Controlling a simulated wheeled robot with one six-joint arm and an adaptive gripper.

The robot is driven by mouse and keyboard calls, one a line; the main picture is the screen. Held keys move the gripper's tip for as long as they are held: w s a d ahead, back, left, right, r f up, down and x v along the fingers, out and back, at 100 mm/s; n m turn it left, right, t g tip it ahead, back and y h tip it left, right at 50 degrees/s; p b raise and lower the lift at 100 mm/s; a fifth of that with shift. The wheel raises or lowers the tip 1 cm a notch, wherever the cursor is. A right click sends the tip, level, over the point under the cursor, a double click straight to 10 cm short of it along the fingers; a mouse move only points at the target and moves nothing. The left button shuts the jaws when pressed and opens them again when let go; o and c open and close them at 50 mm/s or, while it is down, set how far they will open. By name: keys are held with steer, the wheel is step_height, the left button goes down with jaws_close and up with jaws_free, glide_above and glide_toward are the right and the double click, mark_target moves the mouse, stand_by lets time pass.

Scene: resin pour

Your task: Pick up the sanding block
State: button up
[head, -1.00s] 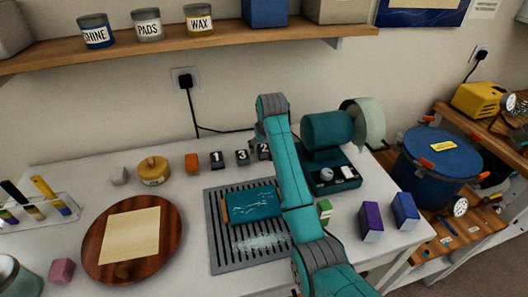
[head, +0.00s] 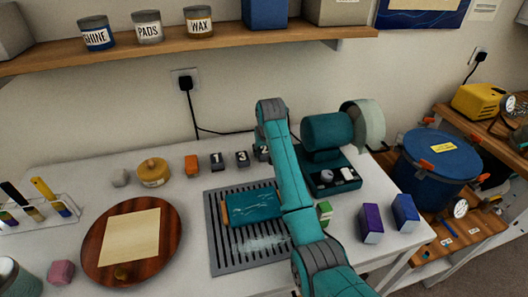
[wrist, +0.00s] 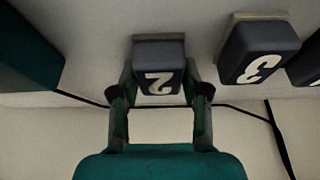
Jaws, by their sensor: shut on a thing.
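A dark block marked 2 (wrist: 158,80), with a thin grey-brown layer along one edge, is between the two fingers of my gripper (wrist: 160,95) in the wrist view. The fingers are shut on its sides. In the head view this block (head: 262,153) shows only partly beside my arm, at the back of the white table. I cannot tell whether it is off the table. Two similar blocks stand in the same row, marked 3 (head: 242,158) and 1 (head: 217,161). The 3 block also shows in the wrist view (wrist: 258,50), apart from my gripper.
A teal machine (head: 327,132) with a tray stands right of the held block. A slotted grey mat (head: 222,262) with a teal piece lies in front. An orange block (head: 191,166) stands left. A black cable (head: 215,132) runs along the wall behind. A shelf (head: 180,45) hangs above.

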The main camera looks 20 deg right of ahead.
step_height(320, 180, up, 10)
steer(key=o, duration=0.6)
steer(key=shift+c, duration=0.2)
steer(key=c, duration=0.4)
